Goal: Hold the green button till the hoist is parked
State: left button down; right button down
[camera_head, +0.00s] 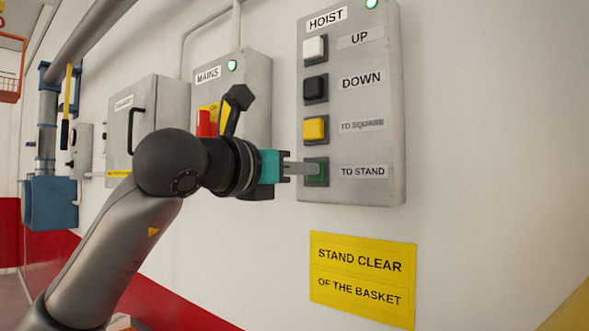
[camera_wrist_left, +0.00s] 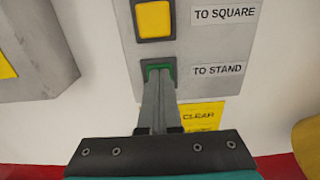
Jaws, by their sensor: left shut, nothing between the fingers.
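The hoist panel (camera_head: 351,105) is a grey box on the white wall with white, black, yellow and green buttons in a column. The green button (camera_head: 315,171) is the lowest, beside the label TO STAND (camera_head: 363,172). My left gripper (camera_head: 307,169) is shut and empty, its fingertips at the green button's face. In the left wrist view the tips (camera_wrist_left: 158,80) cover most of the green button (camera_wrist_left: 159,69). I cannot tell how far the button is pressed. A green lamp (camera_head: 371,4) is lit at the panel's top. The hoist is not clearly identifiable. My right gripper is not in view.
The mains box (camera_head: 256,90) with a red part and a dark handle stands left of the panel, behind my left arm. A grey cabinet (camera_head: 117,115) is further left. A yellow sign (camera_head: 362,278) reads STAND CLEAR OF THE BASKET. An orange basket (camera_head: 10,85) shows at far left.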

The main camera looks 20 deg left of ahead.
pick_arm(q)
jog(key=shift+w+f, duration=0.15)
jog(key=shift+f, duration=0.15)
dwell(0.6)
